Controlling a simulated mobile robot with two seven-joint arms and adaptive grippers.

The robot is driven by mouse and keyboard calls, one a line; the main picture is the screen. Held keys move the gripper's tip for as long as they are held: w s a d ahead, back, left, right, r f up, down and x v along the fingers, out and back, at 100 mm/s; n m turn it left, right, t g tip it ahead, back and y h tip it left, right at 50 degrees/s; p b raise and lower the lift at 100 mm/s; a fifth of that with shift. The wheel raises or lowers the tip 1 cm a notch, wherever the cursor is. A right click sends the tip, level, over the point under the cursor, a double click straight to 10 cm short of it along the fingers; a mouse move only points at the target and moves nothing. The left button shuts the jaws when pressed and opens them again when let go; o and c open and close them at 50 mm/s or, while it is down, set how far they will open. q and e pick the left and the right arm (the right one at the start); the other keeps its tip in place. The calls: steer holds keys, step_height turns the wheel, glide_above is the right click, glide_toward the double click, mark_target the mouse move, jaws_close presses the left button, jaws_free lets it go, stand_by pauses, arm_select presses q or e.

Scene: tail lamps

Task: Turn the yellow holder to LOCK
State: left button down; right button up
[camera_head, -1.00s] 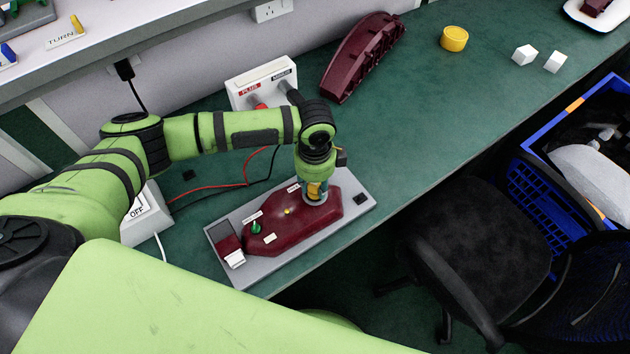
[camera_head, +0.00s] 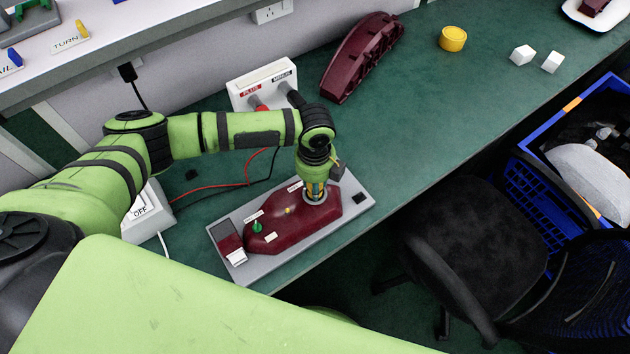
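The dark red tail lamp (camera_head: 286,225) lies on a grey base plate (camera_head: 354,218) on the green bench. My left gripper (camera_head: 316,192) points straight down at the lamp's right end. It closes around the yellow holder (camera_head: 315,188), of which only a thin strip shows between the fingers. The holder's lower part and its socket are mostly hidden by the gripper. A green holder (camera_head: 257,227) sits at the lamp's left end, and a small yellow one (camera_head: 288,210) is in the middle. Small white labels on the lamp are too small to read. My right gripper is out of view.
Behind the lamp stands a white PLUS and MINUS terminal box (camera_head: 262,88) with red and black leads. A white OFF switch box (camera_head: 148,215) is at left. A dark red housing (camera_head: 362,58) and yellow cap (camera_head: 453,38) lie further back. A chair (camera_head: 470,240) stands right.

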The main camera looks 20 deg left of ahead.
arm_select(q)
steer(key=c, duration=0.8)
jaws_free()
steer(key=shift+s+f, duration=0.2)
steer(key=shift+f, duration=0.05)
steer(key=shift+w, duration=0.1)
steer(key=shift+r, duration=0.1)
steer(key=shift+r, duration=0.2)
step_height(320, 180, up, 11)
steer(key=shift+r, duration=0.2)
